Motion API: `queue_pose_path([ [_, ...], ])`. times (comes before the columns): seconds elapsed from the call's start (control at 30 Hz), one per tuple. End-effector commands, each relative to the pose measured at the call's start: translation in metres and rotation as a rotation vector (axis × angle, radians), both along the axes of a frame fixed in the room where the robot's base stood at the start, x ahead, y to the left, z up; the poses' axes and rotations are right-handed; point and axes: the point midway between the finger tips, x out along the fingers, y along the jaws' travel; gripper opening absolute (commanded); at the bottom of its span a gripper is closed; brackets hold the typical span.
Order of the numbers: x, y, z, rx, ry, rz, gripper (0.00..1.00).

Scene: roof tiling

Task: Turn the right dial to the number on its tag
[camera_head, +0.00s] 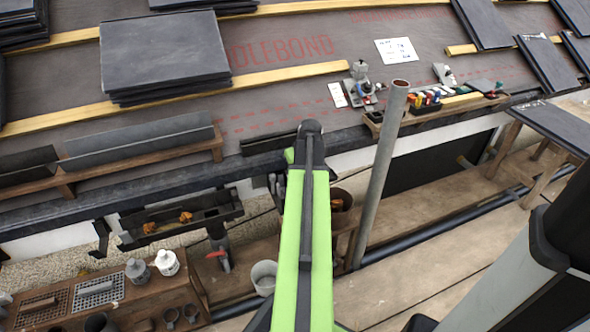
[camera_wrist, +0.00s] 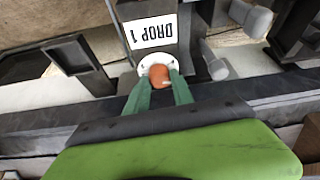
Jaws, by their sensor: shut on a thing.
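In the wrist view, a dial with a white round face (camera_wrist: 146,63) and an orange-brown knob (camera_wrist: 160,75) sits on a dark grey mount. A white tag (camera_wrist: 150,32) beside it reads "DROP 1", upside down in this view. My gripper (camera_wrist: 158,80) has its two green fingers shut on the knob, one on each side. The fingers and knob cover part of the dial face, and I cannot read its setting. In the head view my green arm (camera_head: 303,235) hides the dial and the gripper's fingertips.
Grey pegs (camera_wrist: 215,68) stand close to the right of the dial. A grey pole (camera_head: 382,175) rises right of my arm. A stack of slates (camera_head: 160,55) lies on the roof. A bucket (camera_head: 264,277) and a wooden bench (camera_head: 150,305) stand below at left.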

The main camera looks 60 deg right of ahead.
Motion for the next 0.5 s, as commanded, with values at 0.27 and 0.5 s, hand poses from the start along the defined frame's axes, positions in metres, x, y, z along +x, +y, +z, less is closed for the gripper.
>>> queue_pose_path([
  [0.27,-0.0005,0.0003,-0.0002,0.001,0.002,0.001,0.37],
  [0.5,-0.0010,0.0006,0.0030,0.000,0.001,0.001,0.37],
])
